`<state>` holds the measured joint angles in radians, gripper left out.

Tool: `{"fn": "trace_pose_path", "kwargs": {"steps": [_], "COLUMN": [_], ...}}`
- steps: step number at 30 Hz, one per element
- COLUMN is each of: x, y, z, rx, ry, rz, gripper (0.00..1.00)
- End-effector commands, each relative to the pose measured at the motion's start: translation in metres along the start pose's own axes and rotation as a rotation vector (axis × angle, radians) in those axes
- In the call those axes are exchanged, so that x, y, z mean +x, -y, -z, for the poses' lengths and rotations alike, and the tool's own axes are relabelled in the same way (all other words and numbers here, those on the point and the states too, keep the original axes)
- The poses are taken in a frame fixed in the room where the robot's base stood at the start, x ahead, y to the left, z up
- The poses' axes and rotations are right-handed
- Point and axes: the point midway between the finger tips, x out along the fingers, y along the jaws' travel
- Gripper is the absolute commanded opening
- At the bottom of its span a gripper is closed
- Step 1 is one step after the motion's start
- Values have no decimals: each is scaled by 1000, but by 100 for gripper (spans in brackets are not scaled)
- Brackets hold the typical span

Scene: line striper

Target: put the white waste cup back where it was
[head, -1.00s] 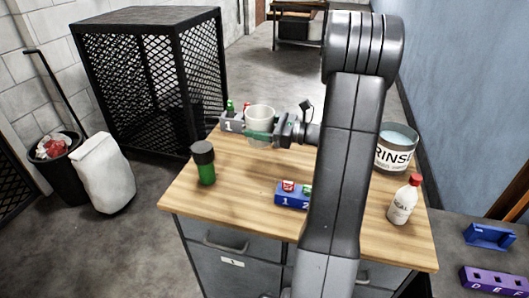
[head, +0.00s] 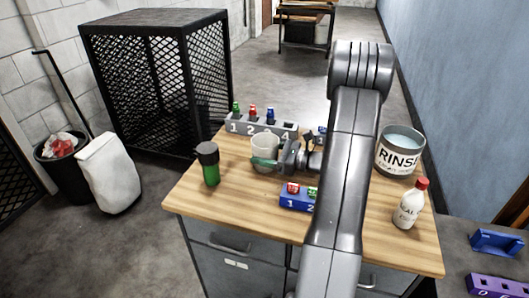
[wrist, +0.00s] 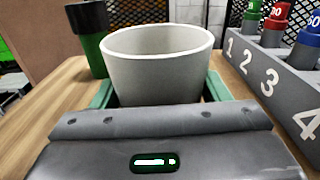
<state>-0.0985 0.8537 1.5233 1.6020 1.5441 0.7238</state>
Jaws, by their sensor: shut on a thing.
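The white waste cup (head: 265,150) is upright between the green fingers of my gripper (head: 264,164), over the left middle of the wooden table. In the wrist view the cup (wrist: 158,75) sits between the two green fingers, which are shut on it. Its rim is open at the top, and its inside bottom is hidden. I cannot tell whether its base touches the table.
A grey numbered rack (head: 262,128) with coloured bottles stands just behind the cup. A green bottle with a dark cap (head: 210,165) is to its left. A blue rack (head: 297,203) is in front, partly hidden. The RINSE bucket (head: 398,152) and a red-capped bottle (head: 410,205) stand right.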

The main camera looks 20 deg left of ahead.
Motion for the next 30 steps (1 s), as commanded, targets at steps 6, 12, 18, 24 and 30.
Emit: {"fn": "trace_pose_path", "kwargs": {"steps": [6,12,18,24,30], "x": [0,0,-17,-60,-99], "y": [0,0,1,1,1], "z": [1,0,-1,-1,-1], "rx": [0,0,0,-1,-1], "ry": [0,0,0,0,0], "rz": [0,0,4,6,3], "gripper": [91,91,91,91,91]}}
